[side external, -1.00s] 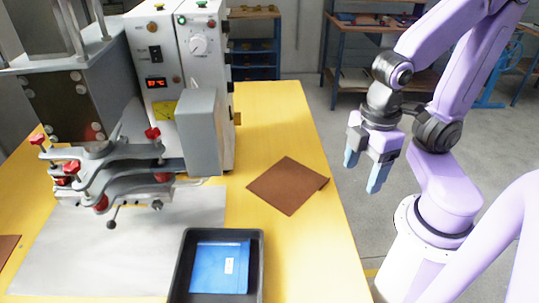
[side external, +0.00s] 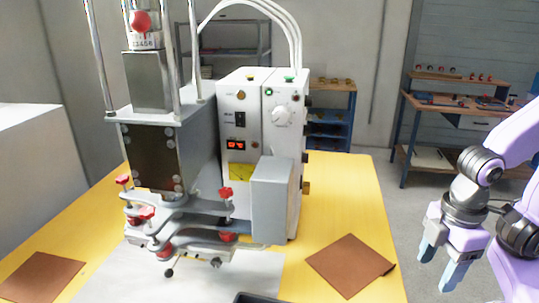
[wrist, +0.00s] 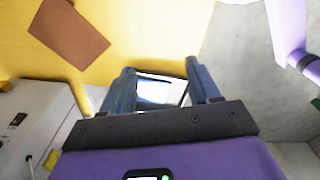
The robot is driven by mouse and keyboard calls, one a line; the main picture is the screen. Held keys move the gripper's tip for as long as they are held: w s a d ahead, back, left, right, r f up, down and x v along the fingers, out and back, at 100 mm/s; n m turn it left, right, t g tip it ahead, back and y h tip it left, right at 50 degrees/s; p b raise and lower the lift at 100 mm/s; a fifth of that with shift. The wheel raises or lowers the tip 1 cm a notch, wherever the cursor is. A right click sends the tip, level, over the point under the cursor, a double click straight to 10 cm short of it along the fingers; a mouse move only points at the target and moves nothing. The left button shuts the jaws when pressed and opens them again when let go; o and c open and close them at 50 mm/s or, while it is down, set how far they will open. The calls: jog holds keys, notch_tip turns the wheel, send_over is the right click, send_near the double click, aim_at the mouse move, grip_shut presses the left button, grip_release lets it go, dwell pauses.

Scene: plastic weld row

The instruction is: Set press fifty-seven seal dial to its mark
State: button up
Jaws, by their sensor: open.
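The press (side external: 165,150) stands on a yellow table at the left of the side view. Its white control box (side external: 240,160) carries a round white dial (side external: 281,115) near the top right of the front face. The dial's mark and setting are too small to read. My gripper (side external: 441,264) is open and empty, pointing down, well right of the box and beyond the table's right edge in the picture. Its two blue fingers also show apart in the wrist view (wrist: 161,78).
Brown sheets lie on the table at right (side external: 350,265) and left (side external: 42,276). A dark tray (side external: 258,298) is cut off at the bottom edge. A grey block (side external: 278,200) juts from the box below the dial. Red-knobbed clamp arms (side external: 190,222) stick out in front of the press.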

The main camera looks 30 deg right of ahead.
jog(key=w+a+r+m+g+y, duration=0.1)
jog(key=w+a+r+m, duration=0.2)
jog(key=m, duration=0.4)
jog(key=m+t+y, duration=0.8)
jog(key=m+t, duration=0.2)
jog(key=m, duration=2.3)
send_near(309, 101)
jog(key=d+x, duration=0.1)
jog(key=x, duration=0.6)
jog(key=shift+w+f, duration=0.55)
jog(key=shift+w, duration=0.05)
jog(key=shift+c, duration=0.2)
jog(key=c, duration=1)
